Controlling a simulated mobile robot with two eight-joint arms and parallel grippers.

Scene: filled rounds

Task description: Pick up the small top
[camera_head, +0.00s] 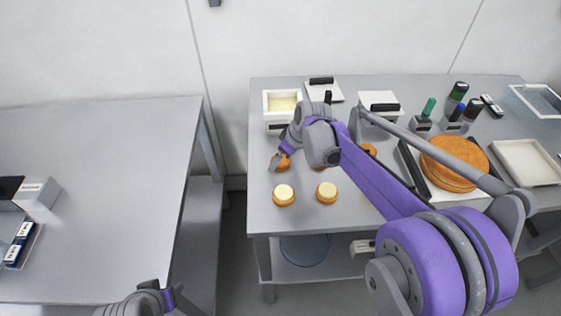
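Several small round orange-brown cakes are on the right-hand table. Two have pale cream tops: one cream-topped round (283,195) at the front left and another cream-topped round (327,192) to its right. A small plain top (284,163) lies left of centre, partly covered by my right gripper (275,163), whose fingers are at it. Whether they grip it is too small to tell. Another plain small top (370,149) shows partly behind my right arm. Part of my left arm shows at the bottom edge; its fingers are not visible.
A white tub (281,103) of pale filling stands at the back left. A large round cake (453,163) sits on a white board at the right, beside dark-capped bottles and an empty white tray (527,163). The left table (100,190) is mostly clear; a gap separates the tables.

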